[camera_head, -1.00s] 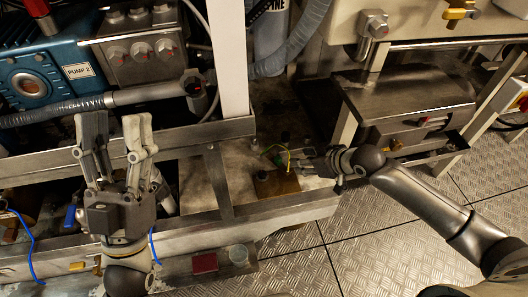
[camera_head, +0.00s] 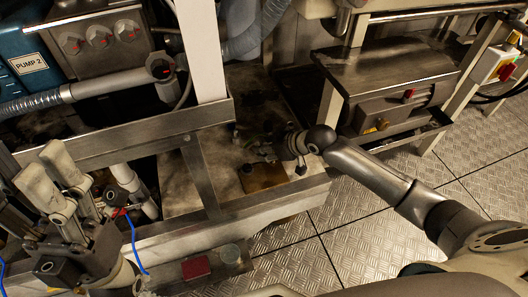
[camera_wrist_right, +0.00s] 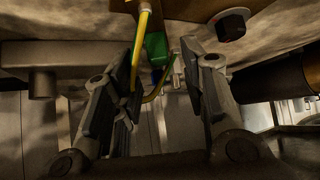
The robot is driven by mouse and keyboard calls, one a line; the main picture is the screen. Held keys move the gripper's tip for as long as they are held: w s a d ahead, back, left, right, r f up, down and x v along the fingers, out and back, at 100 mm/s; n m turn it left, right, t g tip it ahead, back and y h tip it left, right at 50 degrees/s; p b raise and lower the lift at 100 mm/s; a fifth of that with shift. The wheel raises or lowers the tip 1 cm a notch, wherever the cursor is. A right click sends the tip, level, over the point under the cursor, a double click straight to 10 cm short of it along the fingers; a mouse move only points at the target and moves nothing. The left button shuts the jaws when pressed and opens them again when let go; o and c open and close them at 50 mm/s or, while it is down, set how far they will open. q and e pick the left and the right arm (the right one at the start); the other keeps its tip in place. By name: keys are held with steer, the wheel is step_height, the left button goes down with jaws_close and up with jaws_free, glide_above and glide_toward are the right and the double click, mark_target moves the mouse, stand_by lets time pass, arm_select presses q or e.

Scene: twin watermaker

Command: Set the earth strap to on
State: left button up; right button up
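The earth strap is a yellow-green wire (camera_wrist_right: 140,50) with a green piece (camera_wrist_right: 156,46) beside it, in the right wrist view. My right gripper (camera_wrist_right: 160,75) is open, with one finger on each side of the green piece and a loop of the wire. The left finger is very close to the wire; I cannot tell if they touch. In the head view my right gripper (camera_head: 262,150) is over the bench behind a brown plate (camera_head: 262,177) and hides most of the strap. My left gripper (camera_head: 52,172) is open and empty at the lower left.
A white post (camera_head: 200,50) and steel frame stand left of my right gripper. A steel box (camera_head: 395,75) is at the right.

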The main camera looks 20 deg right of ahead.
steer(key=shift+b+x, duration=0.35)
steer(key=shift+x, duration=0.85)
jaws_close()
